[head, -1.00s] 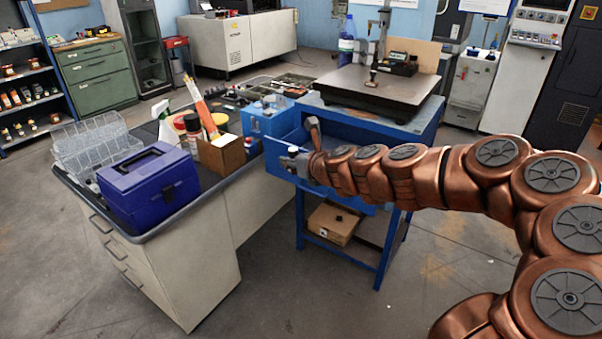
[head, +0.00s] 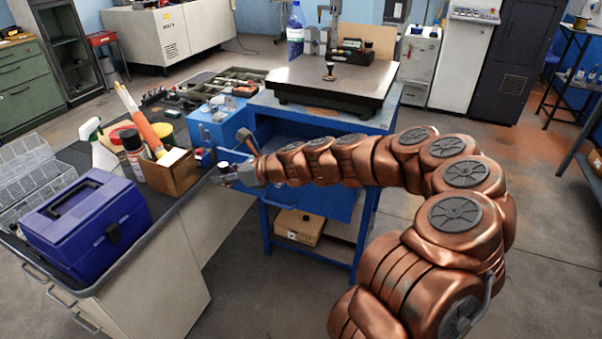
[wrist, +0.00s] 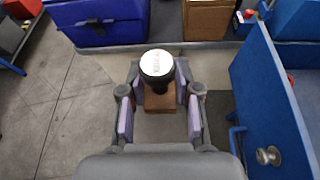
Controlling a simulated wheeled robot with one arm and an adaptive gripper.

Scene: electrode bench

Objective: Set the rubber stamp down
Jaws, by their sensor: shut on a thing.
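The rubber stamp (wrist: 157,66) has a black handle with a pale printed cap and a brown wooden base. In the head view my gripper (head: 226,174) is near the right edge of the grey bench (head: 182,212), and the stamp shows only as a small dark shape. In the wrist view the gripper is in front of the bench edge, over floor. The stamp's underside is hidden.
A blue toolbox (head: 88,222) and a cardboard box (head: 176,176) with a spray can beside it crowd the bench. A blue panel with a round knob (wrist: 268,156) stands close right of my gripper. A blue stand (head: 355,237) bears a grey plate (head: 335,80).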

